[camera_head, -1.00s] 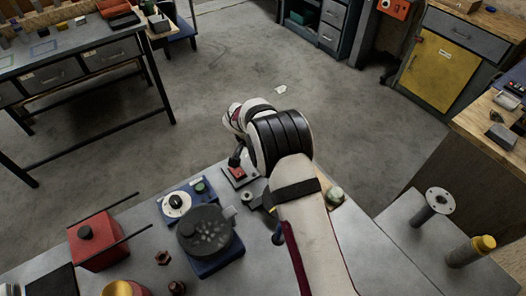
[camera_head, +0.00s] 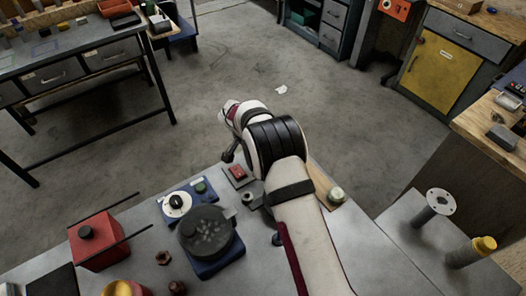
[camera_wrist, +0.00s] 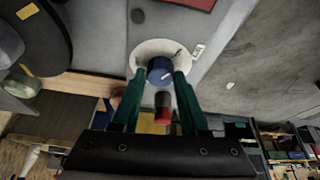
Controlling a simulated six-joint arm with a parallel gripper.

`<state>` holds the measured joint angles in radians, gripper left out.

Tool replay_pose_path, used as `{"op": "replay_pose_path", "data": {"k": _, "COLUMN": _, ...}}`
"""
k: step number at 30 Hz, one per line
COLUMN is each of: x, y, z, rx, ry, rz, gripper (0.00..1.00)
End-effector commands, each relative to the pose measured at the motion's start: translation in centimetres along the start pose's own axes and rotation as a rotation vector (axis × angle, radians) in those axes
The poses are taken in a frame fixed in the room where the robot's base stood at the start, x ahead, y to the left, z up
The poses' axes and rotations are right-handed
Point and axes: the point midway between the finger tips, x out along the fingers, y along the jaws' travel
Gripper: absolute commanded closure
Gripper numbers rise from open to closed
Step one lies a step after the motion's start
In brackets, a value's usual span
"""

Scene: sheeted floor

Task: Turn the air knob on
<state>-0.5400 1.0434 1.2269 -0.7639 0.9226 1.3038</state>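My gripper (camera_wrist: 160,76) shows in the wrist view with its two dark green fingers apart. Between and beyond the fingertips is a blue round knob (camera_wrist: 160,70) on a white round plate (camera_wrist: 150,48); I cannot tell whether the fingers touch it. A small red-and-grey cylinder (camera_wrist: 162,108) shows between the fingers, nearer the palm. In the head view my gripper (camera_head: 229,152) is a small dark shape at the bench's far edge, partly hidden by my white wrist. There, a blue box (camera_head: 190,212) carries a white dial with a dark knob (camera_head: 176,202) and a green knob (camera_head: 200,187).
A wooden board with a pale green knob (camera_head: 336,195) lies right of my arm. Open floor (camera_head: 230,85) lies beyond.

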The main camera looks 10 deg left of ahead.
Motion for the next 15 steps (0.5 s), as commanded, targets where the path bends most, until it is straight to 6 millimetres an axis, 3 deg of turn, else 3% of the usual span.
{"op": "replay_pose_path", "data": {"k": 1, "x": 0.01, "y": 0.00, "z": 0.03, "rx": -0.001, "ry": 0.000, "rz": 0.000, "gripper": 0.46}}
{"op": "replay_pose_path", "data": {"k": 4, "x": 0.00, "y": 0.00, "z": -0.02, "rx": -0.001, "ry": 0.001, "rz": 0.000, "gripper": 0.29}}
{"op": "replay_pose_path", "data": {"k": 15, "x": -0.83, "y": -0.08, "z": -0.11, "rx": -0.002, "ry": 0.003, "rz": -0.003, "gripper": 0.29}}
